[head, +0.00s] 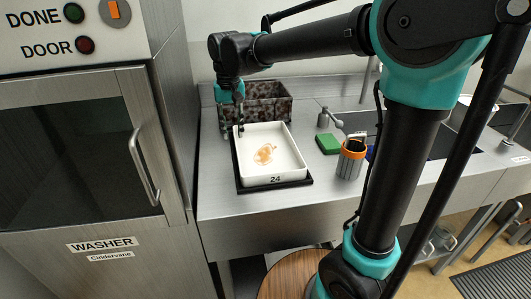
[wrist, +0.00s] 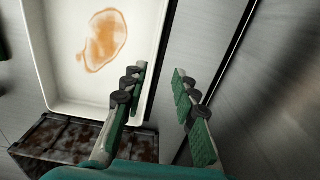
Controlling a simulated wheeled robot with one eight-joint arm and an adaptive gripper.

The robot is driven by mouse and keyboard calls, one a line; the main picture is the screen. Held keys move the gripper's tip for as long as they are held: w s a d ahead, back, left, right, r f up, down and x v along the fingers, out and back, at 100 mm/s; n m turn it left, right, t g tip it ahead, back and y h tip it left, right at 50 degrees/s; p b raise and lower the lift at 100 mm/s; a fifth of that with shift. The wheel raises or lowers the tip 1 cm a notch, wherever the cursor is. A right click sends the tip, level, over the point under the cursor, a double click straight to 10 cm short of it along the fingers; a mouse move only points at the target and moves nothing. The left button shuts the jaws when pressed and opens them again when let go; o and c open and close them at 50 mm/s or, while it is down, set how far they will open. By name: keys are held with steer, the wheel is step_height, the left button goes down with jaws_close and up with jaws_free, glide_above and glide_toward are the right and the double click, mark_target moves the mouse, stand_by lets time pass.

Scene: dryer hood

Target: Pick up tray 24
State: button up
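Tray 24 is a white rectangular tray (head: 287,177) marked "24" on its front, with an orange-brown stain on its floor. It lies on a black mat (head: 243,187) on the steel counter; it also shows in the wrist view (wrist: 62,85). My gripper (head: 240,131) points down at the tray's left wall, toward the back. In the wrist view my gripper (wrist: 160,72) is open, with one finger on the tray's inner side and the other outside, the rim passing between them. The fingers look apart from the wall; exact height is hard to tell.
A mottled brown bin (head: 268,104) stands right behind the tray. To the right are a green sponge (head: 328,144), an orange-rimmed cup (head: 352,160) and a tap (head: 325,118). The washer (head: 100,200) stands close at left. The counter before the tray is clear.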

steer(key=f, duration=0.5)
steer(key=shift+w+d+f, duration=0.15)
steer(key=shift+w+d, duration=0.2)
steer(key=shift+f, duration=0.6)
steer(key=shift+c, duration=0.2)
jaws_close()
